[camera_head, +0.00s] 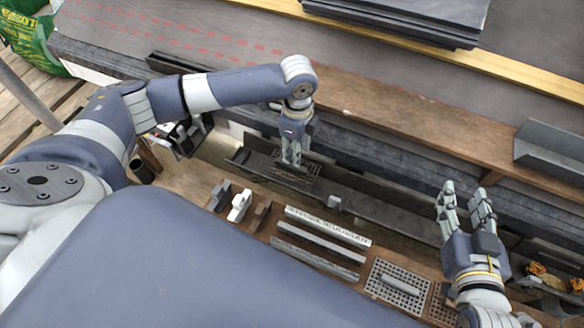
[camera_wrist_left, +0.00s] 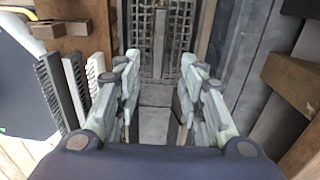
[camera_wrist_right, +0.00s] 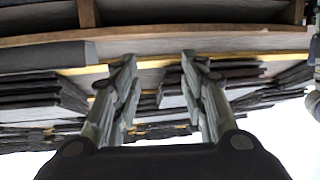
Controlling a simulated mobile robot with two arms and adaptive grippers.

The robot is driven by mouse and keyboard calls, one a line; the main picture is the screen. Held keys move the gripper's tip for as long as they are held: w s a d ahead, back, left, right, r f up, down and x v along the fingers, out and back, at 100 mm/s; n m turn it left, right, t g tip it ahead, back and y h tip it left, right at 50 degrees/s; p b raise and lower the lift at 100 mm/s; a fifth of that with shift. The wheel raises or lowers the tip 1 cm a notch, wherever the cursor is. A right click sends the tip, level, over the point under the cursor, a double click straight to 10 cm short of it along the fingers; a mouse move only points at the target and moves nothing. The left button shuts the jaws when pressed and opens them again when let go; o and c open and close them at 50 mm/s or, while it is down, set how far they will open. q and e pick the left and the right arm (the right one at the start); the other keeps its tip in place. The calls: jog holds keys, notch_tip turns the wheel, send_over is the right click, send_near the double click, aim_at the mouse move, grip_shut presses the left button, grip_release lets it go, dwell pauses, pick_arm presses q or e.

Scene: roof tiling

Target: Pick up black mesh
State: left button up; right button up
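The black mesh (camera_head: 312,178) is a dark slotted piece lying in the long dark gutter (camera_head: 375,212), partly hidden by my left gripper in the head view. My left gripper (camera_head: 291,163) points down at the mesh. In the left wrist view the mesh (camera_wrist_left: 158,32) shows at the top, beyond the spread fingers of the left gripper (camera_wrist_left: 160,60). Nothing is held between these fingers; I cannot tell if they touch the mesh. My right gripper (camera_head: 467,192) is open and empty on the right, with its fingers apart in the right wrist view (camera_wrist_right: 158,60).
A wooden ledge in front of the gutter holds small blocks (camera_head: 240,205), a white labelled strip (camera_head: 327,226), grey bars (camera_head: 318,250) and a perforated grey plate (camera_head: 385,298). Dark slates (camera_head: 400,18) are stacked on the roof behind. A brown board (camera_head: 400,108) runs above the gutter.

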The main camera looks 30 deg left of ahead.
aim_at(291, 168)
pick_arm(q)
notch_tip(291, 168, down, 3)
jog(key=shift+r+b, duration=0.2)
jog(key=shift+b, duration=0.2)
notch_tip(291, 168, down, 2)
jog(key=shift+s+f+b, duration=0.1)
jog(key=shift+b, duration=0.55)
notch_tip(291, 168, down, 2)
jog(key=shift+f+b, duration=0.2)
jog(key=shift+b, duration=0.4)
jog(key=shift+f, duration=0.1)
grip_shut()
pick_arm(e)
notch_tip(291, 168, up, 16)
jog(key=s+a+t+y, duration=0.1)
jog(key=t+y, duration=0.2)
jog(key=t, duration=0.6)
jog(key=shift+s+a+r+t, duration=0.15)
jog(key=shift+s+a+t, duration=0.15)
jog(key=shift+s+a, duration=0.1)
